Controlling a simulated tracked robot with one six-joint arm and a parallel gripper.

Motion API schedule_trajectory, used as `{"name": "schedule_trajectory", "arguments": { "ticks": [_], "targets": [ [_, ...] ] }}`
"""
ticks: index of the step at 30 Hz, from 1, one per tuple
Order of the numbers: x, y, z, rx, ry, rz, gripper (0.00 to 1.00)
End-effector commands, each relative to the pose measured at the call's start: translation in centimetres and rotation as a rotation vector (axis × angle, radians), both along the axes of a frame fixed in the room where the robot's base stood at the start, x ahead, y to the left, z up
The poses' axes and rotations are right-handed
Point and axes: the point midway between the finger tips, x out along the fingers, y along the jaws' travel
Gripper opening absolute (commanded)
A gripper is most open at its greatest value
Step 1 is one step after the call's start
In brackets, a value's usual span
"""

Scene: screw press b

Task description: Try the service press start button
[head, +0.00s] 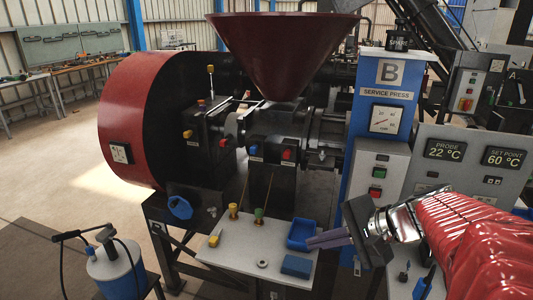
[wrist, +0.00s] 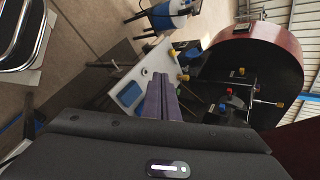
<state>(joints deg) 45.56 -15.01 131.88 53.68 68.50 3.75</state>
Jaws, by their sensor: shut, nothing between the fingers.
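The service press control box (head: 396,160) is on the blue column (head: 369,100) marked B, right of the middle in the head view. It has a green button (head: 379,172) above a red button (head: 375,193), with a small dark window on top. My gripper (head: 315,241) is shut and empty, left of and below these buttons, pointing left over the small bench. It is apart from the buttons. In the wrist view its purple fingers (wrist: 161,97) are together, and the control box is not seen there.
The light bench (head: 235,247) holds a blue tray (head: 302,233), a blue block (head: 296,266) and small coloured parts. A panel with temperature displays (head: 445,150) stands right of the column. The red hopper (head: 285,45) hangs above the press.

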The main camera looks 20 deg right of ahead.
Motion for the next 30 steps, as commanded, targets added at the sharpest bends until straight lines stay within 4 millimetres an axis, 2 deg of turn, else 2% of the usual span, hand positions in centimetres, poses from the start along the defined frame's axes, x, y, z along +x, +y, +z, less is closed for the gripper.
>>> {"name": "schedule_trajectory", "arguments": {
  "ticks": [1, 6, 9, 12, 17, 30],
  "targets": [
    [0.8, -2.4, 0.5, 0.015, -0.035, -0.074, 0.00],
    [2.4, -10.2, 2.5, 0.052, -0.161, -0.306, 0.00],
    [2.4, -14.4, 3.5, 0.062, -0.218, -0.420, 0.00],
    [2.2, -17.3, 4.1, 0.066, -0.258, -0.499, 0.00],
    [1.9, -19.2, 4.6, 0.070, -0.285, -0.552, 0.00],
    [2.2, -19.3, 4.5, 0.069, -0.284, -0.549, 0.00]
  ]
}}
